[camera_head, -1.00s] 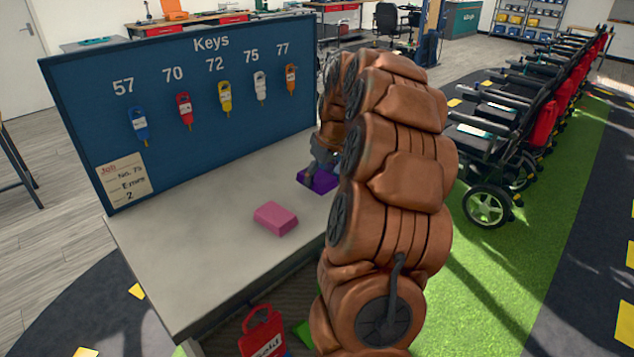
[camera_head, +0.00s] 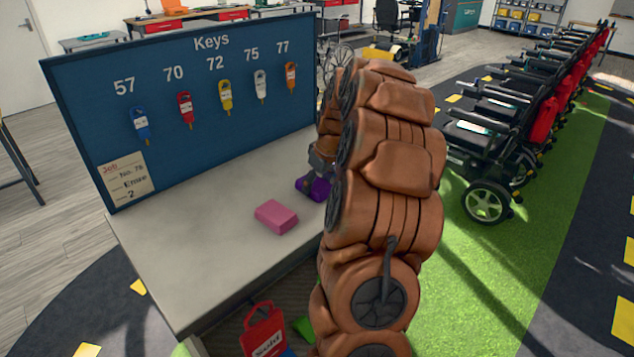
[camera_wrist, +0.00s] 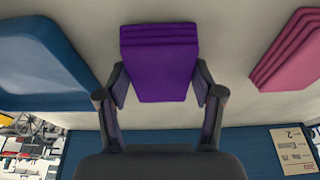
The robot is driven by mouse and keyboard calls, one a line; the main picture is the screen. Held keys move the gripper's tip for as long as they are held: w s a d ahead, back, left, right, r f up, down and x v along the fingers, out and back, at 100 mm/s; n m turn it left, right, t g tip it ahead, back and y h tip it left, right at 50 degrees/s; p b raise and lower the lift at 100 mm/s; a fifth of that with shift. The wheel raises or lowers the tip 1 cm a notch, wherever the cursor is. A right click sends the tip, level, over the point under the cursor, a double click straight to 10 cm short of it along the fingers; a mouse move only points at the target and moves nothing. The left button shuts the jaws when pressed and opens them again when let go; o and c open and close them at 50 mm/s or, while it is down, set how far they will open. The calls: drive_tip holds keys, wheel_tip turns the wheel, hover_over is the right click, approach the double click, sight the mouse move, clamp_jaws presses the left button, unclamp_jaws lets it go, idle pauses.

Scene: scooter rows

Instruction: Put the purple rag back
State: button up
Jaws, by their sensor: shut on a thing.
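The purple rag (camera_wrist: 160,62) is a folded block held between the two fingers of my gripper (camera_wrist: 160,88) in the wrist view. In the head view the rag (camera_head: 315,188) shows at the right part of the grey table, partly hidden by my arm. My gripper (camera_head: 322,170) is shut on it there, mostly hidden behind my arm. I cannot tell whether the rag still touches the table top.
A pink folded rag (camera_head: 277,217) lies on the table (camera_head: 190,255). A blue tray (camera_wrist: 40,65) is beside the purple rag in the wrist view. The key board (camera_head: 190,110) stands along the table's back. Wheelchairs (camera_head: 490,165) line the right.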

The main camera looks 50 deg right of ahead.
drive_tip(key=shift+f, duration=0.15)
drive_tip(key=o, duration=1.1)
drive_tip(key=shift+r, duration=0.55)
drive_tip(key=b+v, duration=0.2)
drive_tip(key=v, duration=0.9)
drive_tip(key=shift+s, duration=0.2)
drive_tip(key=shift+a+r, duration=0.15)
